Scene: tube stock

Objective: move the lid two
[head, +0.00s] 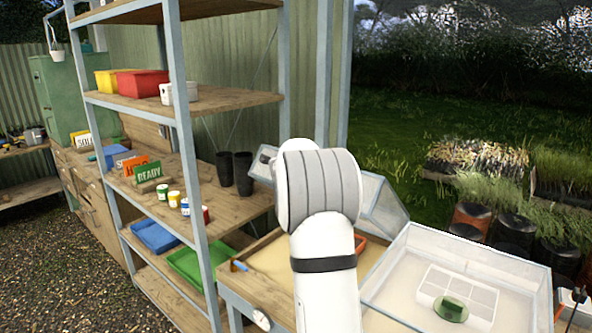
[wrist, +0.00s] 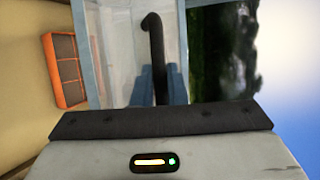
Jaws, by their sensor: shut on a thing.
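A clear, pale-framed lid (head: 382,205) stands tilted behind my arm in the head view, partly hidden by it. In the wrist view its clear pane (wrist: 116,45) lies beyond a black curved handle (wrist: 154,35). My gripper (wrist: 160,85) shows its blue fingers closed around the lower part of this handle. In the head view my gripper is hidden behind my arm. I cannot tell from a label which lid is two. Another clear cover (head: 415,255) stands at the lower right, over a white tray (head: 455,293) and a green round thing (head: 451,309).
A wooden bench (head: 270,300) is below my arm, with an orange tray (wrist: 65,70) beside the lid. A metal-framed shelf (head: 185,130) with pots, trays and signs stands at the left. Potted plants (head: 480,215) stand at the right, with open grass behind.

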